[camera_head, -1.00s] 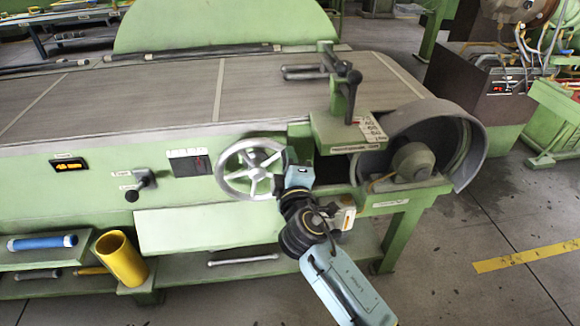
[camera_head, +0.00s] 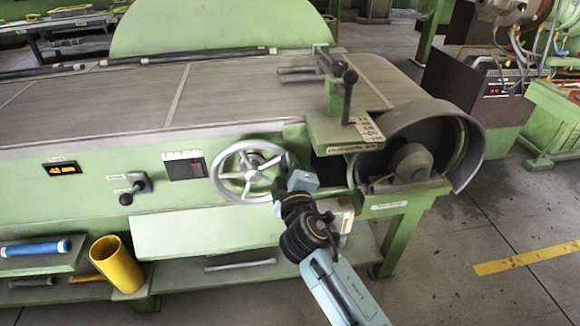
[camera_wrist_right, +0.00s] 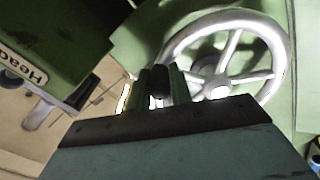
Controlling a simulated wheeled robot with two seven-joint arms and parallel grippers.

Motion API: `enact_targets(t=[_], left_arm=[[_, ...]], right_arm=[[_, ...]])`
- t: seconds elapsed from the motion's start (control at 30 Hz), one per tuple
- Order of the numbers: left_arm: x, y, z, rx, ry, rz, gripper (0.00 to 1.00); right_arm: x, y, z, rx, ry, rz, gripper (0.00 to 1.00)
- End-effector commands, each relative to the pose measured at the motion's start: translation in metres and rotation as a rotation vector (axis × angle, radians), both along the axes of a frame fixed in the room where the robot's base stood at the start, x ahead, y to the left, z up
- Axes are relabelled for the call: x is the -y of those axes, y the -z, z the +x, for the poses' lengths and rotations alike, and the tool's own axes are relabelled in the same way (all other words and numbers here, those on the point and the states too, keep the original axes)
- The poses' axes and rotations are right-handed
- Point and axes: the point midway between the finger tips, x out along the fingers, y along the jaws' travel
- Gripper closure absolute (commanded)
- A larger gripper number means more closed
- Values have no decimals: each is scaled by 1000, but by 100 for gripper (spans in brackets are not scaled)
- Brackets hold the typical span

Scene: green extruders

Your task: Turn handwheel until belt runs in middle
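The handwheel (camera_head: 219,176) is a light grey spoked wheel on the green front of the machine. It also shows in the right wrist view (camera_wrist_right: 276,38). My right gripper (camera_head: 279,190) is at the wheel's right rim. In the right wrist view, my gripper's fingers (camera_wrist_right: 160,88) stand close on both sides of a dark, upright handle (camera_wrist_right: 159,80) and appear shut on it. The wide grey belt (camera_head: 110,105) lies flat on top, with a pale seam across it. I cannot tell how well it is centred. My left gripper is not in view.
A lever (camera_head: 135,187), an orange display (camera_head: 62,168) and a dark readout (camera_head: 185,168) sit left of the wheel. A drum housing (camera_head: 445,115) is at the machine's right end. A yellow tube (camera_head: 117,264) stands low at left. Open floor lies at right.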

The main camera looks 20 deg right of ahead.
Motion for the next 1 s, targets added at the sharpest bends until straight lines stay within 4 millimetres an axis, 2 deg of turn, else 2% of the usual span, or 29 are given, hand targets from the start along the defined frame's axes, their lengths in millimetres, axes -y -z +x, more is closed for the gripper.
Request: enact_targets(t=[0.03,0.13,0.4,0.53,0.67,0.83,1.0], left_arm=[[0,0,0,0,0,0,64],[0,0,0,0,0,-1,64],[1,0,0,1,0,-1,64],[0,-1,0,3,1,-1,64],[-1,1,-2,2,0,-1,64],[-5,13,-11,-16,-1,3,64],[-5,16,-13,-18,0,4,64]], right_arm=[[-5,0,1,2,-13,6,71],[-4,0,1,2,-9,4,58],[-1,0,-1,0,-2,1,58],[-2,1,-9,-1,-2,0,58],[-5,1,-29,-3,-3,2,58],[-11,1,-65,-3,-4,4,58],[-16,2,-98,-3,-5,2,58]])
